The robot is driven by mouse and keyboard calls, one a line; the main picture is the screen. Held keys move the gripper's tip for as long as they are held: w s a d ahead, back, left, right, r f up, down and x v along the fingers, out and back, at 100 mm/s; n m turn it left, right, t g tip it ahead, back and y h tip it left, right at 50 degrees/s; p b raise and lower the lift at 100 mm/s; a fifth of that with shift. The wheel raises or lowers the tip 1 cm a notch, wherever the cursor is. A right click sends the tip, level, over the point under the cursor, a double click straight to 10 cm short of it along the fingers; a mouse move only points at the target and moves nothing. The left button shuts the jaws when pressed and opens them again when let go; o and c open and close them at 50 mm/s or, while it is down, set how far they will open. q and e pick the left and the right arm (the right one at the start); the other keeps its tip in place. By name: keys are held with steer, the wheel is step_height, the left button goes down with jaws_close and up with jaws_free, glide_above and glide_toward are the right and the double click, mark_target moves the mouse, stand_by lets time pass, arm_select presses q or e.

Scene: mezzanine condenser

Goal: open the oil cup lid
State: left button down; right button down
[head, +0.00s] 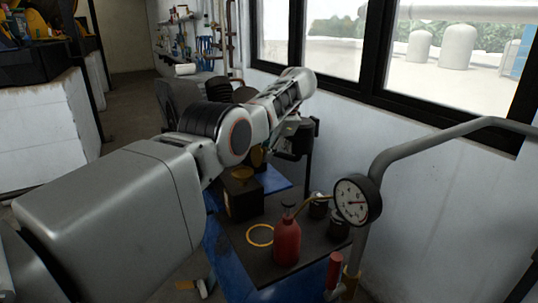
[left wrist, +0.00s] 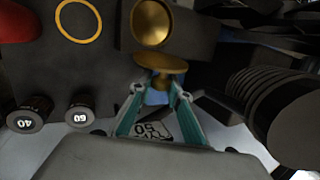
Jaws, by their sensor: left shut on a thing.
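The oil cup (head: 242,173) is a round brass bowl on top of a dark block. In the left wrist view the cup (left wrist: 152,22) shows its shiny round inside uncovered at the top. The brass lid (left wrist: 160,62) is tilted nearly edge-on beside the cup, close to its rim. It also shows in the head view (head: 257,157), partly hidden by my arm. My left gripper (left wrist: 160,92) is shut on the lid at its stem, with a finger on each side. In the head view its fingertips are hidden. My right gripper is not in view.
A red bottle (head: 287,242), a yellow ring (head: 260,235) and dark weights (head: 338,224) stand on the dark plate. A round gauge (head: 357,200) and a grey pipe (head: 425,140) stand at the right. The window wall (head: 430,190) is close behind.

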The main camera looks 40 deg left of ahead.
arm_select(q)
steer(key=shift+a+r, duration=0.15)
steer(key=shift+r, duration=0.15)
steer(key=c, duration=1.9)
jaws_free()
steer(key=shift+s+f, duration=0.1)
steer(key=shift+f, duration=0.1)
steer(key=d+r, duration=0.1)
steer(key=d, duration=0.3)
steer(key=d+r, duration=0.1)
steer(key=d, duration=0.4)
steer(key=d+r, duration=0.1)
steer(key=d, duration=0.3)
steer(key=shift+w+d, duration=0.15)
steer(key=shift+w, duration=0.1)
